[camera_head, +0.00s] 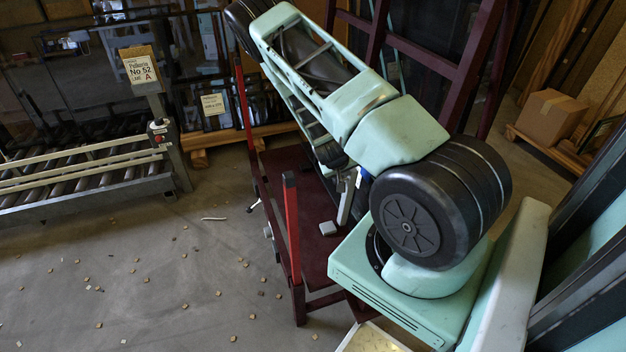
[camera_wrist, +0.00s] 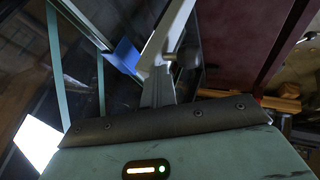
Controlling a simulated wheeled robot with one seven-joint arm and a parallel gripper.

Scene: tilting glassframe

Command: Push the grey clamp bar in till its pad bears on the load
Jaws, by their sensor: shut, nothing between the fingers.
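The grey clamp bar (camera_wrist: 168,32) slants through the upper middle of the wrist view. A blue pad (camera_wrist: 125,55) sits to the left of its lower end, beside dark glass panes (camera_wrist: 85,85) that look like the load. I cannot tell whether the pad touches the glass. My gripper (camera_wrist: 158,88) is shut and empty, with its fingertips at the lower end of the bar; whether they touch it is unclear. In the head view, a grey upright piece (camera_head: 346,196) shows below my forearm, with a bit of blue beside it. My arm hides most of the load there.
The dark red glass frame (camera_head: 310,205) has bright red posts (camera_head: 291,225) on its left side. A roller conveyor (camera_head: 80,175) stands at the left. A cardboard box (camera_head: 551,116) lies on a pallet at the right. The floor at lower left is open, with scattered small blocks.

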